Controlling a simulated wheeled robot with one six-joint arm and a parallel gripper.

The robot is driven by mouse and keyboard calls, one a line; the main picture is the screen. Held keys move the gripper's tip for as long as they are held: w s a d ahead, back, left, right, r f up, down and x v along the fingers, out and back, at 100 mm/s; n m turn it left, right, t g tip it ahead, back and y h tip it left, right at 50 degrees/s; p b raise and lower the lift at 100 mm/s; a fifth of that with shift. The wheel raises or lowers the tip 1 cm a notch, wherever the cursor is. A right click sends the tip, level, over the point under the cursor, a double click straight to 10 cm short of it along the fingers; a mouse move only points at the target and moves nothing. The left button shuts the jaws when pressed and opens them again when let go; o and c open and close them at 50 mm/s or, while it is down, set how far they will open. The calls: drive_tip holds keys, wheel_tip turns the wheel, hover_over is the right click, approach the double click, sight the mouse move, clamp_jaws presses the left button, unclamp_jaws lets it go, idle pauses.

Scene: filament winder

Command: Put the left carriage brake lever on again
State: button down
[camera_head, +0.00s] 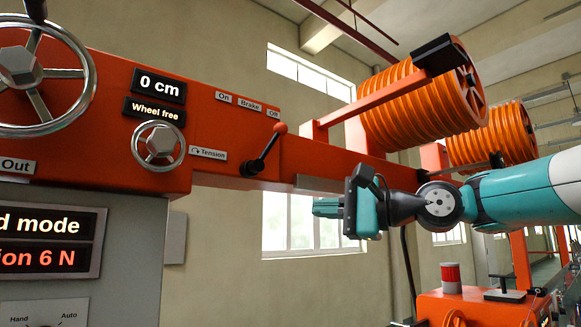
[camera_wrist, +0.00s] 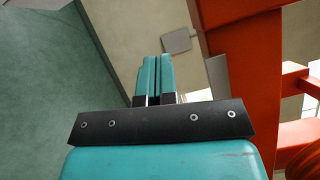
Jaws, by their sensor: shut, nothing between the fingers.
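The brake lever (camera_head: 262,155) is a black arm with a red knob on the orange machine panel (camera_head: 110,120). It leans up and to the right, toward the "Off" end of the On–Brake–Off labels (camera_head: 248,104). The display above the small wheel reads "Wheel free" (camera_head: 154,109). My gripper (camera_head: 318,207) is to the right of and lower than the lever, apart from it, pointing left. Its teal fingers are together and empty, as the wrist view (camera_wrist: 154,62) also shows. The lever is not recognisable in the wrist view.
An orange beam (camera_head: 345,168) runs from the panel to the right, above my gripper. Orange ribbed drums (camera_head: 415,105) stand behind it. A large handwheel (camera_head: 38,75) and a small handwheel (camera_head: 159,146) are on the panel. Open air lies between my fingertips and the lever.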

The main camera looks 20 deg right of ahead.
drive_tip(key=s+d+r+m+t+y, duration=0.1)
drive_tip(key=d+r+m+y, duration=0.1)
drive_tip(key=d+r, duration=0.3)
wheel_tip(320, 180, up, 3)
drive_tip(key=shift+s+d+f+m+y, duration=0.15)
drive_tip(key=shift+s+d+m+y, duration=0.15)
drive_tip(key=shift+s+d+m, duration=0.15)
drive_tip(key=shift+a, duration=0.15)
drive_tip(key=p, duration=0.9)
approach(270, 144)
drive_tip(key=w+a+r, duration=0.3)
drive_tip(key=w, duration=0.3)
drive_tip(key=shift+a, duration=0.1)
drive_tip(key=shift+r, duration=0.1)
drive_tip(key=shift+a+r+n, duration=0.1)
drive_tip(key=shift+r+n, duration=0.05)
drive_tip(key=shift+n, duration=0.2)
